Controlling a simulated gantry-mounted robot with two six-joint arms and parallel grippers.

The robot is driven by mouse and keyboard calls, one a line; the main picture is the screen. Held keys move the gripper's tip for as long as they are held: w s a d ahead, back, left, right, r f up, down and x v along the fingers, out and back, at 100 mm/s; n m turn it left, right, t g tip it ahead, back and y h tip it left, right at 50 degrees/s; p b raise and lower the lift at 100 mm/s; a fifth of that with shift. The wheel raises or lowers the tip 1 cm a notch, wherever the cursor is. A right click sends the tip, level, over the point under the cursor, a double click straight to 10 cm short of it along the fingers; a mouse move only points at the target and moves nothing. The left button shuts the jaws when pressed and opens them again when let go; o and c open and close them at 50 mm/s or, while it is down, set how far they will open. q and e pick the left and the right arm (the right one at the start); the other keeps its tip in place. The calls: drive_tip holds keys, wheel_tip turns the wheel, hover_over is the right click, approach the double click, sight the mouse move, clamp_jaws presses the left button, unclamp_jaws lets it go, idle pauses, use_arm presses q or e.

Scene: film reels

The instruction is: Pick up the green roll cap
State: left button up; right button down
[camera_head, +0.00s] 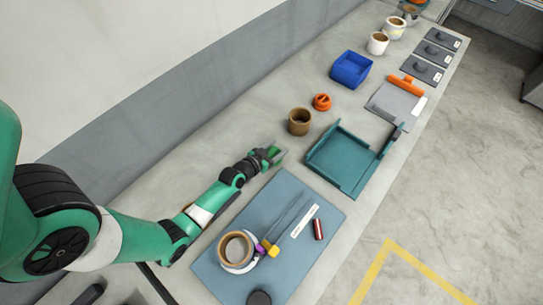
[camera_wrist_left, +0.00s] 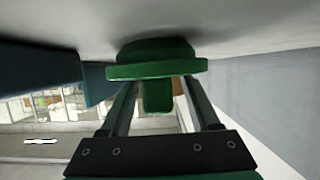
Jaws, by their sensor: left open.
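The green roll cap (camera_wrist_left: 155,68) fills the top middle of the left wrist view, a wide flanged disc with a narrower stub. It rests against the grey table surface, and its stub points between the fingers of my left gripper (camera_wrist_left: 157,90). The fingers are open, one on each side of the stub, with no clear grip on it. In the head view my left gripper (camera_head: 277,156) is low over the table above the blue-grey mat, and the small green cap (camera_head: 272,151) shows partly hidden between its fingers. My right gripper is not in view.
A teal tray (camera_head: 341,158) stands right of the gripper, close by. A brown cup (camera_head: 300,121), an orange ring piece (camera_head: 322,102) and a blue bin (camera_head: 351,69) stand farther back. The blue-grey mat (camera_head: 325,212) holds a roll and small tools.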

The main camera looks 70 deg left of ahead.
use_arm(q)
clamp_jaws()
drive_tip(key=shift+r, duration=0.15)
